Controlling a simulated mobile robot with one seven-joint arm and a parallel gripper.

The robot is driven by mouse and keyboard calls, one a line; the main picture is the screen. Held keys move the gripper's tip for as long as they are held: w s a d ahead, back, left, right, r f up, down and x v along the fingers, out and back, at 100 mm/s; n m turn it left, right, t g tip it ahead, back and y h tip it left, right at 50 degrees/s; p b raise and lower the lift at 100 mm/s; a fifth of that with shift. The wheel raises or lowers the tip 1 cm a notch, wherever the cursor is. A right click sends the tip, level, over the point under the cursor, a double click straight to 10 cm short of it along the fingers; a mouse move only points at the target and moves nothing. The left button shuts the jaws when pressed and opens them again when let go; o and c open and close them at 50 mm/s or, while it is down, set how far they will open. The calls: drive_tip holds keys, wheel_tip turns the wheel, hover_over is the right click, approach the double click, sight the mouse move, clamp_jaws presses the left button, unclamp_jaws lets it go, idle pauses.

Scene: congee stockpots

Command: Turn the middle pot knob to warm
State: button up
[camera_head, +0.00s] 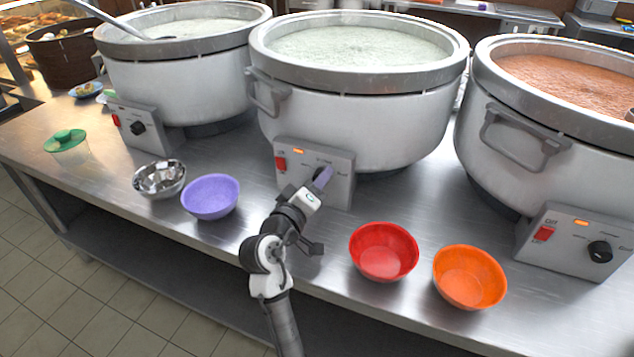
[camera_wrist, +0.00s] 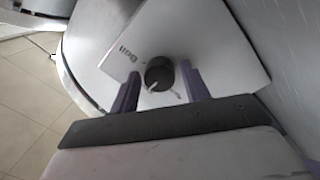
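The middle pot (camera_head: 355,105) stands on the steel counter, with a white control box (camera_head: 338,187) on its front carrying a red switch and a lit orange lamp. Its black knob (camera_wrist: 159,73) shows in the wrist view, with a white pointer mark on its lower-left side. A "Boil" label (camera_wrist: 127,55) is upside down beside it. My gripper (camera_wrist: 158,82) is open, its two purple fingers on either side of the knob with small gaps visible. In the head view my gripper (camera_head: 322,178) is at the box and mostly hides the knob.
The left pot (camera_head: 180,75) and right pot (camera_head: 540,125) have similar control boxes. A purple bowl (camera_head: 210,196) and a metal bowl (camera_head: 160,179) lie left of my arm; red (camera_head: 384,252) and orange (camera_head: 469,277) bowls lie right. A green-lidded container (camera_head: 68,146) is far left.

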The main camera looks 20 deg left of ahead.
drive_tip(key=c, duration=0.7)
drive_tip(key=shift+p, duration=0.3)
drive_tip(key=shift+n+t+y+p, duration=0.45)
drive_tip(key=shift+n+p, duration=5)
drive_tip(key=shift+n, duration=1.75)
drive_tip(key=o, duration=0.9)
